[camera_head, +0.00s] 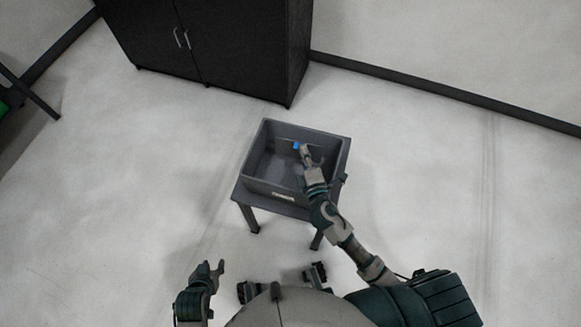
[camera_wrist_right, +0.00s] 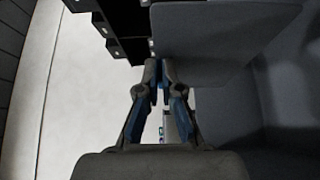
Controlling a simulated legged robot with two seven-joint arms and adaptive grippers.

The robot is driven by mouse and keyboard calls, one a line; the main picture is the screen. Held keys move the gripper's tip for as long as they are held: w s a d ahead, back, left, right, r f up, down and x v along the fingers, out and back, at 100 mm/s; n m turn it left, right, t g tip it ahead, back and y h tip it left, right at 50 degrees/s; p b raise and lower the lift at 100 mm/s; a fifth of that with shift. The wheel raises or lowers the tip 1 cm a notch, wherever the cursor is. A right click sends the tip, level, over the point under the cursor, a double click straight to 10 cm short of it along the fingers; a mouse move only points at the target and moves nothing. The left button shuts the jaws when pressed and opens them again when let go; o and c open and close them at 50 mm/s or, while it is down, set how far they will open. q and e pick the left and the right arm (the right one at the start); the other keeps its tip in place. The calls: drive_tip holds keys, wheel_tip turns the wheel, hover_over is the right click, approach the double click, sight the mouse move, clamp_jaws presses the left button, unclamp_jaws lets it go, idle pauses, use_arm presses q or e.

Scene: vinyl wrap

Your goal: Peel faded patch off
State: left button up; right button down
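My right gripper (camera_head: 303,153) reaches into the grey bin (camera_head: 258,150) near its back right wall. In the right wrist view the fingertips of the right gripper (camera_wrist_right: 158,68) are close together and look shut. I cannot tell whether anything thin is between them. A small bright blue spot (camera_head: 297,145) shows at the fingertips in the head view; I cannot tell whether it is a patch or part of the finger. No faded patch can be made out clearly. My left gripper (camera_head: 213,265) hangs low at the front left, open and empty, away from the bin.
The bin stands on a small dark table (camera_head: 241,194) with a pale label on its front. A black cabinet (camera_head: 215,40) with two handles stands behind it. A dark skirting strip (camera_head: 440,90) runs along the wall. The pale floor (camera_head: 120,160) around the table is clear.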

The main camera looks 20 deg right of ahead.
use_arm(q)
drive_tip(key=w+d+r+t+h+b, duration=0.1)
drive_tip(key=w+d+r+t, duration=0.1)
drive_tip(key=w+t, duration=0.2)
drive_tip(key=shift+w+d+r+b, duration=0.2)
drive_tip(key=shift+w+r+b, duration=0.15)
drive_tip(key=shift+w, duration=0.6)
use_arm(e)
drive_tip(key=shift+f, duration=1)
drive_tip(key=c, duration=1.2)
unclamp_jaws()
drive_tip(key=shift+c, duration=0.2)
drive_tip(key=s, duration=1.2)
use_arm(q)
drive_tip(key=shift+s, duration=0.1)
